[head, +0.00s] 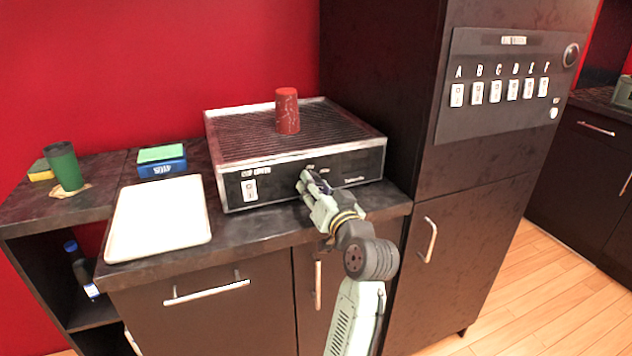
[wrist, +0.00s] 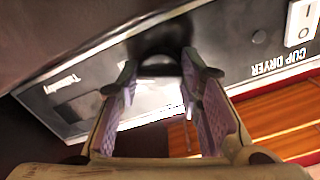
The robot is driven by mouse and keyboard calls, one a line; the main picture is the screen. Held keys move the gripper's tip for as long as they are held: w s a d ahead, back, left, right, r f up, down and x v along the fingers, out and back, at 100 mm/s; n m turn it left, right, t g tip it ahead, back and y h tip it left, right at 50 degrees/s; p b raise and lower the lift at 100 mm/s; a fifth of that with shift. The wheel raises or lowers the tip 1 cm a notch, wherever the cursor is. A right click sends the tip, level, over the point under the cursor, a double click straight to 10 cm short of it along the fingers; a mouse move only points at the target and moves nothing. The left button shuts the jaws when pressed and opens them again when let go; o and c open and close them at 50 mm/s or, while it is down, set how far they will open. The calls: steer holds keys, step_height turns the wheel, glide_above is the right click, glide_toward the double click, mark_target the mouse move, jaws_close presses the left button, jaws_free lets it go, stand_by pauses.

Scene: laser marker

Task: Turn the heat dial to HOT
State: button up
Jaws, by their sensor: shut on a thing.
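The cup dryer (head: 262,160) is a dark box with a ribbed top, standing at the back of the counter. Its front panel carries a white rocker switch (head: 250,190) at the left; the switch also shows at the upper right of the wrist view (wrist: 302,22). My gripper (head: 305,183) is at the middle of this panel. In the wrist view its purple-padded fingers (wrist: 160,82) are shut on the dark round heat dial (wrist: 160,42), one finger on each side. The dial's pointer and the HOT mark cannot be made out. In the head view my gripper hides the dial.
A red cup (head: 287,112) stands upside down on the dryer. A white tray (head: 160,218), a blue box with a green top (head: 162,161) and a green cup (head: 63,167) are to the left. A tall cabinet with a lettered switch panel (head: 480,115) stands close on the right.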

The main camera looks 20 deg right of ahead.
steer(key=shift+m, duration=0.6)
steer(key=o, duration=1.2)
steer(key=shift+c, duration=0.2)
steer(key=s, duration=1.2)
steer(key=shift+d, duration=0.2)
